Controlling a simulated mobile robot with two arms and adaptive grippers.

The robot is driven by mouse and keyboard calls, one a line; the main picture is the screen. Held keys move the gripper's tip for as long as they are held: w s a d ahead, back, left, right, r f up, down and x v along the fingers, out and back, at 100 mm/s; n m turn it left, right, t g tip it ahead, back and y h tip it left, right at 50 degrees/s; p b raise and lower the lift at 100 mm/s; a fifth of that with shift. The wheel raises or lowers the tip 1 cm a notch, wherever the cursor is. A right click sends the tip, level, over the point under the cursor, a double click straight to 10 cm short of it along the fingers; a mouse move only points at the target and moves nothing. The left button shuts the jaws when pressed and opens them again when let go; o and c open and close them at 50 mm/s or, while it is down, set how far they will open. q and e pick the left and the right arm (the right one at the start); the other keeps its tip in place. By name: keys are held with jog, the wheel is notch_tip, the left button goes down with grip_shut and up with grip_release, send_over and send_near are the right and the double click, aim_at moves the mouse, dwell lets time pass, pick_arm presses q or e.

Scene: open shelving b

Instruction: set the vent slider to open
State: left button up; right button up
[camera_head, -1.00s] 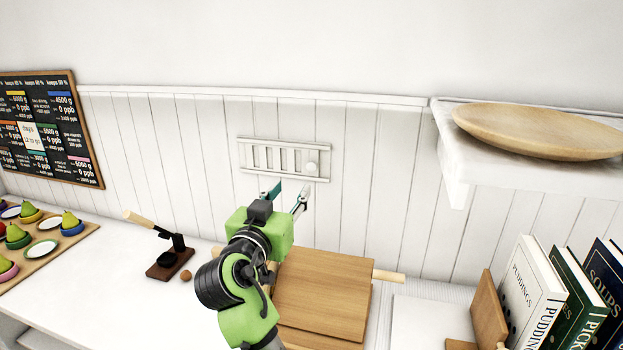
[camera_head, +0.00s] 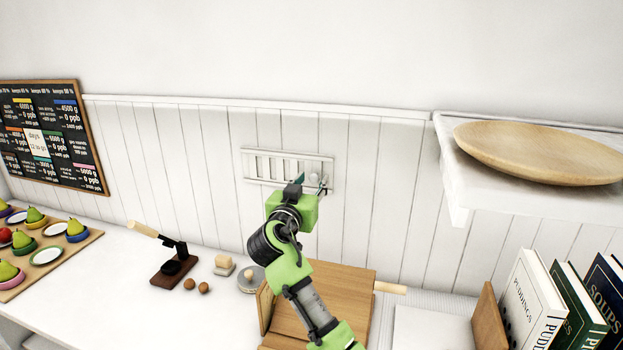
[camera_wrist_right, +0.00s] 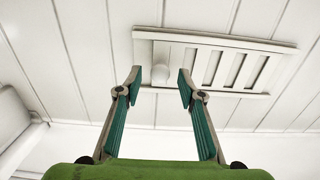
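A white slatted vent (camera_head: 262,164) is mounted on the panelled wall, with several upright slots. Its round white slider knob (camera_head: 315,179) is at the vent's right end in the head view. The vent (camera_wrist_right: 225,68) also shows in the right wrist view, with the knob (camera_wrist_right: 160,74) at its left end there. My right gripper (camera_head: 312,183) is at the knob end of the vent. Its fingers are apart, and in the right wrist view the knob appears between the fingertips, with gaps on both sides. Part of the vent's lower edge is hidden by the gripper. My left gripper is not in view.
A shelf (camera_head: 480,190) with a wooden plate (camera_head: 540,153) juts out at right, above several books (camera_head: 535,300).

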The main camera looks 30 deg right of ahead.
jog(key=shift+w+d, duration=0.15)
jog(key=shift+d, duration=0.05)
jog(key=shift+c, duration=0.4)
grip_shut()
jog(key=shift+s+d+f, duration=0.15)
jog(key=shift+s+d, duration=0.1)
jog(key=shift+s, duration=0.1)
jog(key=shift+s+d+b, duration=0.35)
jog(key=shift+s+d, duration=0.2)
jog(key=shift+s, duration=0.05)
